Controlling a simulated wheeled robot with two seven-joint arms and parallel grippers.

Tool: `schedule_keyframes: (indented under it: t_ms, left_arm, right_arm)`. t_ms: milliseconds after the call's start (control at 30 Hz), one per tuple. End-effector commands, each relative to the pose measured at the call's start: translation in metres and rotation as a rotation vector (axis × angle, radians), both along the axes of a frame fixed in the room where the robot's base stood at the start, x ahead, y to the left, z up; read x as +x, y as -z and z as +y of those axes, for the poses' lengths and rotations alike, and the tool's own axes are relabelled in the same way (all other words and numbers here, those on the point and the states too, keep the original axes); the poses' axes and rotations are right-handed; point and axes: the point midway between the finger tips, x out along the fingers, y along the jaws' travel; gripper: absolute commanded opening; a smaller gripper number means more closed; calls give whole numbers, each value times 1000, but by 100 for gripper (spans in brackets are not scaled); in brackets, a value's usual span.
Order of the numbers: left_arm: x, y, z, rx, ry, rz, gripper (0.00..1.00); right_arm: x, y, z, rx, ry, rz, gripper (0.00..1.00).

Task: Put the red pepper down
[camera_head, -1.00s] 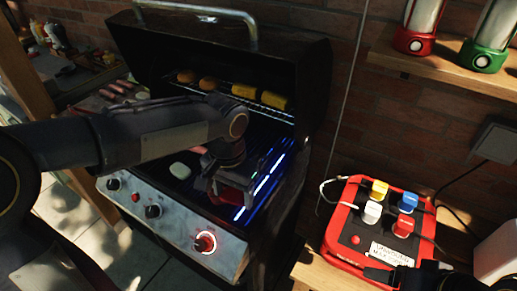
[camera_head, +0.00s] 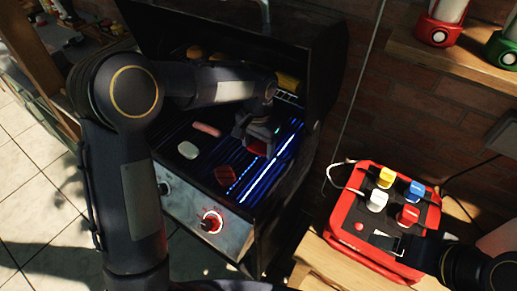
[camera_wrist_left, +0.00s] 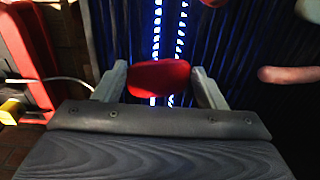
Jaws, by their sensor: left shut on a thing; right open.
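My left gripper (camera_head: 258,140) is over the grill grate (camera_head: 205,170), toward its right side. It is shut on the red pepper (camera_wrist_left: 160,78), which sits between both fingertips in the left wrist view. The pepper is low over the lit blue strips; I cannot tell whether it touches the grate. In the head view it shows partly below the fingers (camera_head: 259,149). Another red piece (camera_head: 225,176) lies on the grate nearer the front. My right gripper (camera_head: 397,243) is at the lower right, by the red box, open and partly dark.
A pale piece (camera_head: 188,150) and a pink sausage (camera_head: 207,129) lie on the grate, left of my left gripper. A raised rack with yellow food (camera_head: 285,80) is behind it. The red box (camera_head: 345,215) with coloured plugs stands right of the grill.

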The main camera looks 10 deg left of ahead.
Motion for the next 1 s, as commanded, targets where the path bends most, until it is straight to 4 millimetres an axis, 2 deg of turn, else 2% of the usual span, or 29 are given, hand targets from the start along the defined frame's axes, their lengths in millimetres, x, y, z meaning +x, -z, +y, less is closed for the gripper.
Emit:
schedule_keyframes:
  t_ms: [167, 400, 767, 800, 933, 1000]
  left_arm:
    - [8, 9, 0, 0, -1, 1, 43]
    - [8, 40, 0, -1, 0, 1, 43]
    - [8, 45, -1, 0, 0, 0, 43]
    - [8, 43, -1, -1, 0, -1, 70]
    - [8, 43, -1, -1, 0, 0, 86]
    - [8, 43, -1, -1, 0, 0, 86]
  right_arm:
    - [0, -2, 0, 0, 0, 0, 72]
    - [0, -4, 0, 0, 0, 0, 72]
    - [0, 0, 0, 0, 0, 0, 72]
    - [0, -1, 0, 0, 0, 0, 72]
    - [0, -1, 0, 0, 0, 0, 72]
    - [0, -1, 0, 0, 0, 0, 72]
